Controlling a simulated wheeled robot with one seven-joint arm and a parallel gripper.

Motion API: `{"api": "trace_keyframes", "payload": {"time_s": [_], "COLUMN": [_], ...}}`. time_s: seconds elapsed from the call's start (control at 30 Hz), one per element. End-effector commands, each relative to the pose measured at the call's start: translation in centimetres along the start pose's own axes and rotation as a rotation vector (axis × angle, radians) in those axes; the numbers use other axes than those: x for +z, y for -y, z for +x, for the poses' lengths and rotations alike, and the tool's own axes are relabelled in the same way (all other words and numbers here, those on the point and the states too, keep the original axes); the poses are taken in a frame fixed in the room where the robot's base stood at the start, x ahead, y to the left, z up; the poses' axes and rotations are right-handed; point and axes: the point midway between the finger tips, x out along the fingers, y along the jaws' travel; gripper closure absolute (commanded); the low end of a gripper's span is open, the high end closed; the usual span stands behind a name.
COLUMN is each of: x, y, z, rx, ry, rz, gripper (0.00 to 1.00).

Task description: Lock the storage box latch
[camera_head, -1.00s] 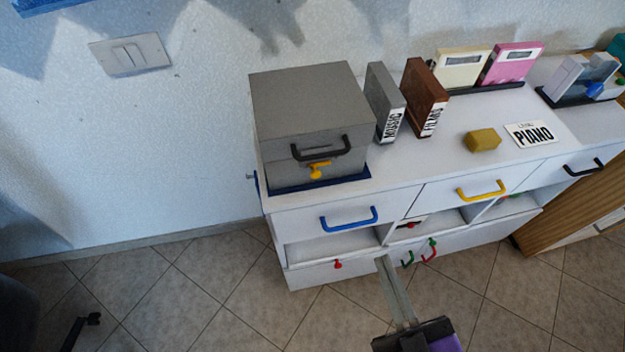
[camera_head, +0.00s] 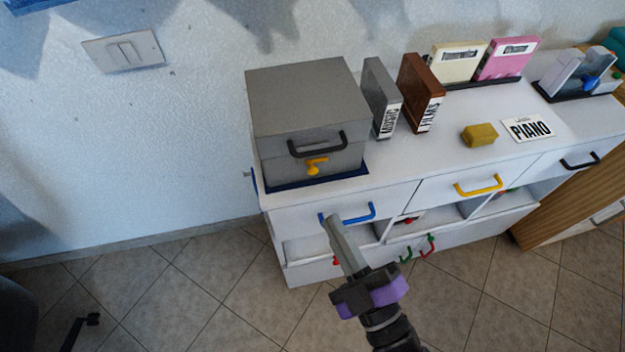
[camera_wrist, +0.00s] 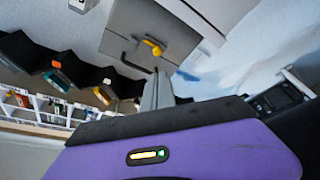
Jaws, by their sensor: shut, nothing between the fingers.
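The grey storage box (camera_head: 305,105) stands on a blue mat (camera_head: 285,184) at the left end of the white cabinet top. Its lid is down, with a black handle (camera_head: 317,147) on the front. The yellow latch (camera_head: 316,166) sits on the box front below that handle. It also shows in the wrist view as a yellow knob (camera_wrist: 152,47) ahead of the fingers. My gripper (camera_head: 331,219) is shut and empty. Its fingers point up toward the box, in front of the cabinet and below the latch, apart from it in the picture.
The cabinet drawer below the box has a blue handle (camera_head: 358,217), partly behind my fingertips. A grey case (camera_head: 381,97) and a brown case (camera_head: 420,92) stand right of the box. A yellow block (camera_head: 480,135) lies farther right.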

Motion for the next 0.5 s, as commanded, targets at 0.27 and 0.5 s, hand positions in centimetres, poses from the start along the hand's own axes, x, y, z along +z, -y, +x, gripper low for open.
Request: {"api": "trace_keyframes", "payload": {"time_s": [0.27, 0.5], "x": [-0.2, -0.2], "y": [-0.2, -0.2], "z": [3.0, 7.2], "rx": [0.002, 0.001], "ry": [-0.004, -0.003], "rz": [0.001, 0.000], "gripper": [1.00, 1.00]}}
